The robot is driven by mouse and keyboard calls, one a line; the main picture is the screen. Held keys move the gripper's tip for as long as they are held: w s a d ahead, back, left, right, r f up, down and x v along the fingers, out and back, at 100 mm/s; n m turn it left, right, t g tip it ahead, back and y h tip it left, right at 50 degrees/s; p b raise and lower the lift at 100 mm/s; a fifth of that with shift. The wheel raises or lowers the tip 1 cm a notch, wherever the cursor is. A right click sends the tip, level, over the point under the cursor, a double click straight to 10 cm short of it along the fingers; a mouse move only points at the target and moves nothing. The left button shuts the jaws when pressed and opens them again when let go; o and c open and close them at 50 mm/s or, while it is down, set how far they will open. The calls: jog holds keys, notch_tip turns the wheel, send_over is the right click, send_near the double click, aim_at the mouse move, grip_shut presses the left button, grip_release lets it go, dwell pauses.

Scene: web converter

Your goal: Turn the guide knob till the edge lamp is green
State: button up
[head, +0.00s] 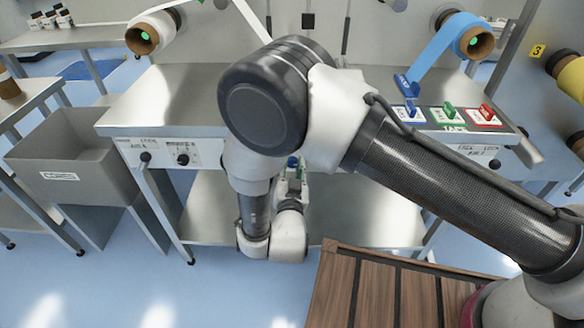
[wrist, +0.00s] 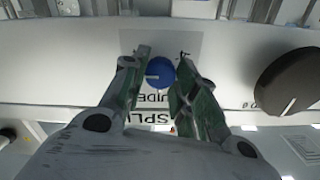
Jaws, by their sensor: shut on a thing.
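A round blue knob (wrist: 160,73) with a white pointer line sits on a pale panel in the wrist view. A partly covered label (wrist: 158,108) beside it reads in part "SPLI" and "UIDE". The pointer line lies sideways, toward the left finger. My gripper (wrist: 162,70) is shut on this knob, with one green-grey finger on each side. In the head view my gripper (head: 293,165) is low at the bench front, largely hidden by my arm, with a bit of blue beside it. I cannot make out an edge lamp in either view.
A large dark knob (wrist: 290,82) stands right of my gripper in the wrist view. In the head view, a panel with black knobs (head: 183,158) is on the bench front at left. A grey bin (head: 65,155) stands left, and a brown slatted platform (head: 375,290) lies in front.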

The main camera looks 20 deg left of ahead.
jog(key=o, duration=1)
jog(key=v, duration=1.2)
jog(key=shift+s, duration=0.1)
